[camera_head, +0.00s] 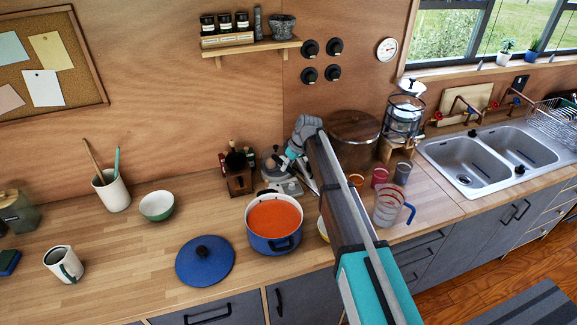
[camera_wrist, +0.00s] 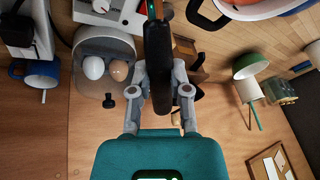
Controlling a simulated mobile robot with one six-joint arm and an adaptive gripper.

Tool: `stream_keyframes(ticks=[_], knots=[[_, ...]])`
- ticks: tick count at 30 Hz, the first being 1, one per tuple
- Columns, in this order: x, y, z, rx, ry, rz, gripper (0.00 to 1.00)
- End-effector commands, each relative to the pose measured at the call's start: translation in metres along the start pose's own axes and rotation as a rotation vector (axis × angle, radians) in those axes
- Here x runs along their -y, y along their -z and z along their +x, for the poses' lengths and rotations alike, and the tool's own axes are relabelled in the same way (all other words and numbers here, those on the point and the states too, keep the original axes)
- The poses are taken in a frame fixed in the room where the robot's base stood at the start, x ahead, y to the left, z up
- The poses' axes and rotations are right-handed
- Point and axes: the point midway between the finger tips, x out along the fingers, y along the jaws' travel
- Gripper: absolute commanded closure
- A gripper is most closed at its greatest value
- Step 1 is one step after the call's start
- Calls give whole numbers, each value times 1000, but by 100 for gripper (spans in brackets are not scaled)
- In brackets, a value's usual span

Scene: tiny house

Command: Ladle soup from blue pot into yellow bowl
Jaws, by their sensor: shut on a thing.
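The blue pot (camera_head: 258,241), full of orange-red soup (camera_head: 275,218), stands on the wooden counter. Part of its rim shows at the top of the wrist view (camera_wrist: 225,10). A yellow bowl (camera_head: 321,229) is mostly hidden behind my arm, just right of the pot. My gripper (camera_head: 288,160) is behind the pot, above the counter's back. In the wrist view my gripper (camera_wrist: 160,80) is shut on a long dark handle (camera_wrist: 157,45), which looks like the ladle's. The ladle's scoop is not visible.
The blue lid (camera_head: 205,262) lies left of the pot. A green-and-white bowl (camera_head: 157,206) and utensil crock (camera_head: 112,191) stand further left.

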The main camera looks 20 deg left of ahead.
Motion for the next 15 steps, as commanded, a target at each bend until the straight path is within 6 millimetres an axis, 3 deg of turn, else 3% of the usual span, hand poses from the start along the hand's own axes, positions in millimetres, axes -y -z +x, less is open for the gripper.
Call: stream_keyframes(ticks=[15], knots=[[3, -8, -16, -75, 2, -14, 100]])
